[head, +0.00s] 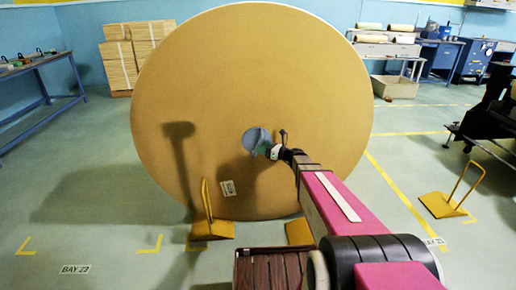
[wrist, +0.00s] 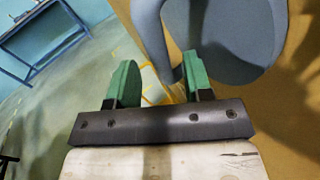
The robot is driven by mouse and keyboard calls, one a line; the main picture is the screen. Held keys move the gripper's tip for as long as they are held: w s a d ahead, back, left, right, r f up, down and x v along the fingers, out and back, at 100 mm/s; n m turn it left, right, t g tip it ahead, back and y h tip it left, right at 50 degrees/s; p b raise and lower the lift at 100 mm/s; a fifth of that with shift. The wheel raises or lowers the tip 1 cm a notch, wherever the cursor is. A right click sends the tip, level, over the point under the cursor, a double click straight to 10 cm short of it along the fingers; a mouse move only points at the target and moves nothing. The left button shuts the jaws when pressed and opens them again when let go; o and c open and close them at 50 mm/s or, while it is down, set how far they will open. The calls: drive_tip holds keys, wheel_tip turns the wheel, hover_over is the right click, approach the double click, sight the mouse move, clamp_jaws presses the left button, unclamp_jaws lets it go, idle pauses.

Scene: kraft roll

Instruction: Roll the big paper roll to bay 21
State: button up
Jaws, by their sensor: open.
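The big paper roll (head: 300,90) stands on its curved edge with its flat tan face towards me. The roll's face (wrist: 298,110) and grey-blue core area (wrist: 232,45) fill the right there.
Yellow chocks (head: 213,229) and (head: 299,232) sit at the roll's foot; another chock (head: 441,205) stands at right. A blue bench (head: 40,75) and stacked cartons (head: 120,65) stand behind left. Floor at left is clear.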

drive_tip(key=shift+x, duration=1.55)
clamp_jaws()
